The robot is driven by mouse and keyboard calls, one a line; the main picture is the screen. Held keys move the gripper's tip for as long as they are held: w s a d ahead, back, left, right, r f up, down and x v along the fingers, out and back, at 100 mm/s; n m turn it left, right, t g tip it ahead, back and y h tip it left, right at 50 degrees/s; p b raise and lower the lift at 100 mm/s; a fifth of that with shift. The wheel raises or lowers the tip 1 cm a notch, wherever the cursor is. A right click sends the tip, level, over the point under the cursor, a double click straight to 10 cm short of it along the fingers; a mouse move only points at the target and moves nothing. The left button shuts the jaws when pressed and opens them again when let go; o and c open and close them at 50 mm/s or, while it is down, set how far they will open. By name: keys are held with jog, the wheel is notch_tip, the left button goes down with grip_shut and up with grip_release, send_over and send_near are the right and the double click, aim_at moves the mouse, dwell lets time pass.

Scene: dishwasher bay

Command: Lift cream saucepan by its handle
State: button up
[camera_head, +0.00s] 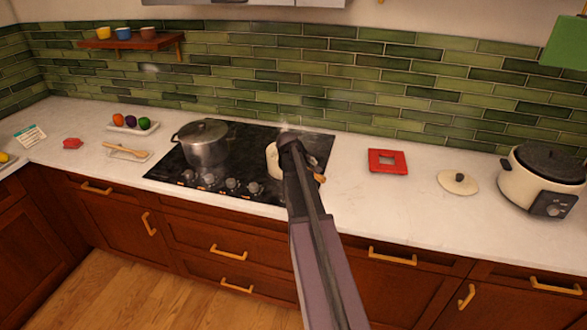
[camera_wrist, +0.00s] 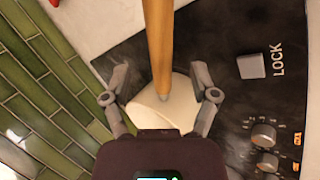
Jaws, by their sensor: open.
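The cream saucepan (camera_head: 271,160) sits on the right part of the black cooktop, largely hidden behind my arm in the head view. The end of its wooden handle (camera_head: 319,178) shows to the right of my arm. In the wrist view the cream pan (camera_wrist: 168,118) lies between and beyond my fingers, and its wooden handle (camera_wrist: 158,45) runs up to the top edge. My gripper (camera_wrist: 160,84) is open, with one finger on each side of the handle's pan end. Both fingers look apart from the handle. In the head view my arm hides the fingers.
A lidded grey pot (camera_head: 204,145) stands on the left of the cooktop (camera_head: 250,143). A red square item (camera_head: 388,154), a cream lid (camera_head: 458,183) and a rice cooker (camera_head: 541,180) are on the counter at right. The tiled wall (camera_wrist: 45,100) is close behind.

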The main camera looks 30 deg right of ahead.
dwell(0.3)
jog(key=b+x, duration=0.3)
jog(key=shift+w+f, duration=0.2)
jog(key=shift+f, duration=0.2)
jog(key=shift+d+f+b, duration=0.5)
jog(key=shift+f+b, duration=0.05)
jog(key=shift+b, duration=0.15)
grip_shut()
